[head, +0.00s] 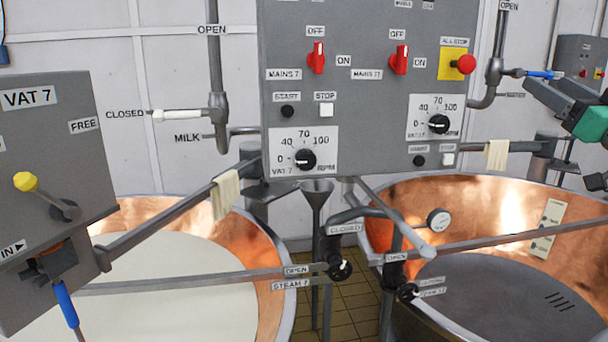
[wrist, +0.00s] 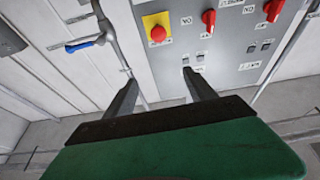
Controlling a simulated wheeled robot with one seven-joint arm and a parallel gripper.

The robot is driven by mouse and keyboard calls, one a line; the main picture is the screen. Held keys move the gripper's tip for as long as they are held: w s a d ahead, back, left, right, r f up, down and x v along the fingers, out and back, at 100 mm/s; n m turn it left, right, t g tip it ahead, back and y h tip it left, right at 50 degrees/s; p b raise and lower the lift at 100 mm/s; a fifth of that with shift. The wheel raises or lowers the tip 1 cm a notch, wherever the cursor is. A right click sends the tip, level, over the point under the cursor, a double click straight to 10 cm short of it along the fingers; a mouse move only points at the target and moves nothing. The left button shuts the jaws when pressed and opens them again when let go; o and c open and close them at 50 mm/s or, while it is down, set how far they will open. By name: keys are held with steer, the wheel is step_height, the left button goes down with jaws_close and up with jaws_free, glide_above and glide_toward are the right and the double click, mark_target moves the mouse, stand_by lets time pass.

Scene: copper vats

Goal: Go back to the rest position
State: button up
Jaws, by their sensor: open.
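My gripper (wrist: 160,88) is open and empty in the wrist view, its two dark fingers apart with nothing between them. In the head view my gripper (head: 540,88) comes in from the right edge, beside the blue-handled water valve (head: 542,74). I cannot tell from the head view how far it is from that handle. In the wrist view the blue handle (wrist: 82,46) shows at upper left, apart from the fingers. The grey control panel (head: 355,75) stands left of my gripper, with red switches and a red stop button (head: 466,64) on yellow.
The left copper vat (head: 268,262) holds white milk; the right copper vat (head: 400,210) shows a grey floor inside. Steam pipes and valves (head: 340,268) stand between them. A VAT 7 box (head: 50,150) with a yellow-knobbed lever is at left. A grey box (head: 580,58) hangs at far right.

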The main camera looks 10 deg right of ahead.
steer(key=s+d+f+m+g+h, duration=0.1)
steer(key=d+f+m+g+h, duration=0.3)
steer(key=d+f, duration=0.5)
steer(key=d+f+m+g+h, duration=0.3)
steer(key=d+f+g, duration=0.25)
steer(key=f, duration=0.85)
steer(key=s+a+f+m+g+y, duration=0.1)
steer(key=s+f+m+g, duration=0.3)
steer(key=f, duration=0.6)
steer(key=s+a+f+n+g, duration=0.1)
steer(key=s+f+g, duration=0.1)
steer(key=s+f, duration=0.5)
steer(key=s+a+f+g+y, duration=0.1)
steer(key=a+f+g+y, duration=0.15)
steer(key=a+f, duration=0.75)
steer(key=s+a+f+g+y, duration=0.1)
steer(key=a+f+g+y, duration=0.35)
steer(key=a, duration=1.05)
steer(key=w+a+n+t, duration=0.2)
steer(key=a+n, duration=0.3)
steer(key=a, duration=0.7)
steer(key=w+a+r+n+t+h, duration=0.1)
steer(key=w+a+n+t, duration=0.1)
steer(key=a, duration=1)
steer(key=w+n, duration=0.1)
steer(key=n, duration=0.1)
steer(key=shift+w+a+r+n, duration=0.15)
steer(key=shift+w+r+n, duration=0.1)
steer(key=shift+w+n, duration=0.15)
